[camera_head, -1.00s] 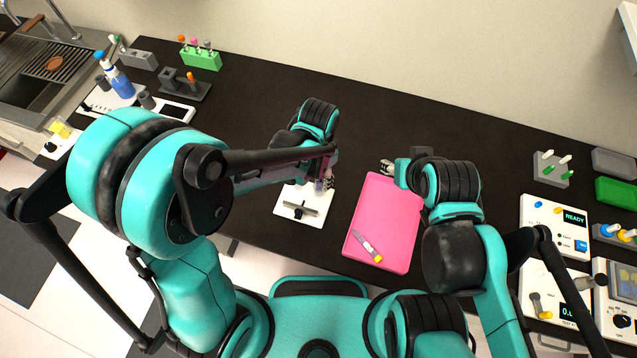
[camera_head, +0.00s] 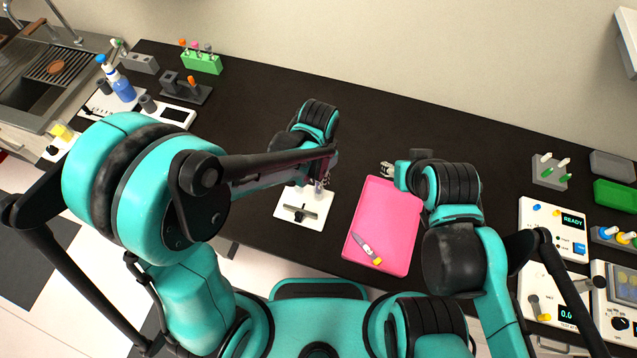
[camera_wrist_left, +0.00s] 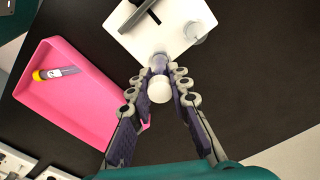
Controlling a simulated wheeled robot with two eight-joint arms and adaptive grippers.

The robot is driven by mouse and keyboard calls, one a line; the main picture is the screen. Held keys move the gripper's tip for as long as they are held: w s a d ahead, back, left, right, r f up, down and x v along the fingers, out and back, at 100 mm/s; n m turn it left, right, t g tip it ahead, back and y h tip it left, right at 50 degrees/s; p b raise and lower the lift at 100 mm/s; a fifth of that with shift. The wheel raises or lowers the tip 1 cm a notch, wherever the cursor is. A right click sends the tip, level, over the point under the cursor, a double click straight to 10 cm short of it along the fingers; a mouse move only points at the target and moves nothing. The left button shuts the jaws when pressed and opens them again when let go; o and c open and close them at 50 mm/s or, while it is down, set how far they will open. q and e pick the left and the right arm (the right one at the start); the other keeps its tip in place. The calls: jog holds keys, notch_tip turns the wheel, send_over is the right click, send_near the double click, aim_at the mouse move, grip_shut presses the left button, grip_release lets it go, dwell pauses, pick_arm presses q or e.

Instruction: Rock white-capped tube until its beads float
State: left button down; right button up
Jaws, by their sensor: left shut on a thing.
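The white-capped tube shows in the left wrist view, its round white cap (camera_wrist_left: 159,89) facing the camera and its clear body (camera_wrist_left: 159,62) running towards the white plate. My left gripper (camera_wrist_left: 160,84) is shut on it, with a finger on each side. In the head view my left gripper (camera_head: 320,183) is at the back edge of the white plate (camera_head: 316,222), partly hidden by my arm. I cannot make out the beads. My right gripper (camera_head: 387,169) is by the upper left corner of the pink tray (camera_head: 400,205); its finger gap is unclear.
A yellow-capped tube (camera_head: 367,248) lies in the pink tray. The white plate bears a dark-knobbed grey bar (camera_head: 299,211). Racks and bottles stand at the left, including a green rack (camera_head: 203,63). Devices and a white-tube rack (camera_head: 550,172) stand at the right. The back middle counter is clear.

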pick_arm(q)
jog(key=shift+r+p, duration=1.95)
jog(key=shift+r, duration=0.8)
notch_tip(320, 180, up, 15)
jog(key=p, duration=1.1)
